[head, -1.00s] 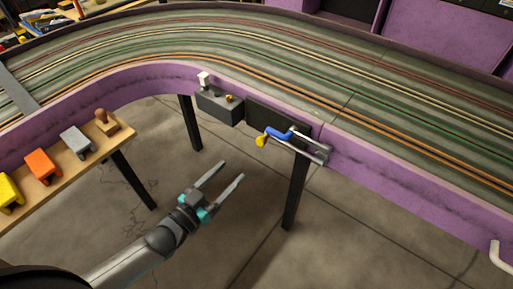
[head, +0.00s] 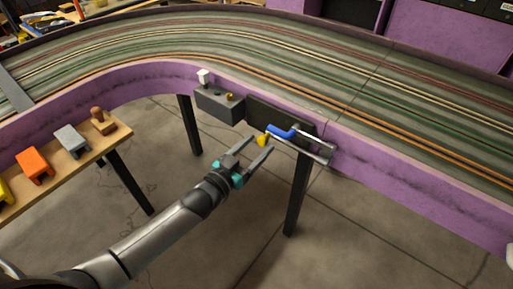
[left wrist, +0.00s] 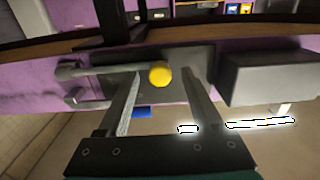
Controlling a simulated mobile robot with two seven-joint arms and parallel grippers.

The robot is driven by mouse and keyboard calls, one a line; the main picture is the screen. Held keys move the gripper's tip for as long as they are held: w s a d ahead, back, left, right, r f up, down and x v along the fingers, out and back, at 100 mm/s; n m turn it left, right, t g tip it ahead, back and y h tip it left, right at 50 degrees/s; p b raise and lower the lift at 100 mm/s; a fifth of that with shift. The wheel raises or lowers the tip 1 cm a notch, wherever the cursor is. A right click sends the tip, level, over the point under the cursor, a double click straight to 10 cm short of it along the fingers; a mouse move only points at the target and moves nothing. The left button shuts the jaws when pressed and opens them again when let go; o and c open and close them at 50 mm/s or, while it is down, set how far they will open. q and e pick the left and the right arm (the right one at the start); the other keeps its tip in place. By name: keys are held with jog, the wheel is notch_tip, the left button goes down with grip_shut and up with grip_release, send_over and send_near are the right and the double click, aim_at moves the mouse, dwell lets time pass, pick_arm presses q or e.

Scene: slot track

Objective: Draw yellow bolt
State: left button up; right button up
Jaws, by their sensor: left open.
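The yellow bolt shows as a round yellow knob (head: 263,140) at the end of a blue piece (head: 282,132), in front of a dark plate (head: 262,115) on the purple track wall. My left gripper (head: 256,147) is open, its fingers pointing at the knob. In the left wrist view the yellow knob (left wrist: 160,75) appears between the two open fingers (left wrist: 165,82), with a gap on each side. A bit of the blue piece (left wrist: 142,112) shows below it. Whether the fingertips reach past the knob is unclear. My right gripper is not in view.
A grey rail bracket (head: 312,148) juts out right of the knob. A grey box (head: 219,105) with a white switch sits to its left. A black leg (head: 298,195) stands below. A wooden shelf (head: 60,165) with coloured blocks is at left.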

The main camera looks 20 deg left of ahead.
pick_arm(q)
jog(key=shift+w, duration=0.2)
grip_shut()
dwell(0.6)
dwell(0.8)
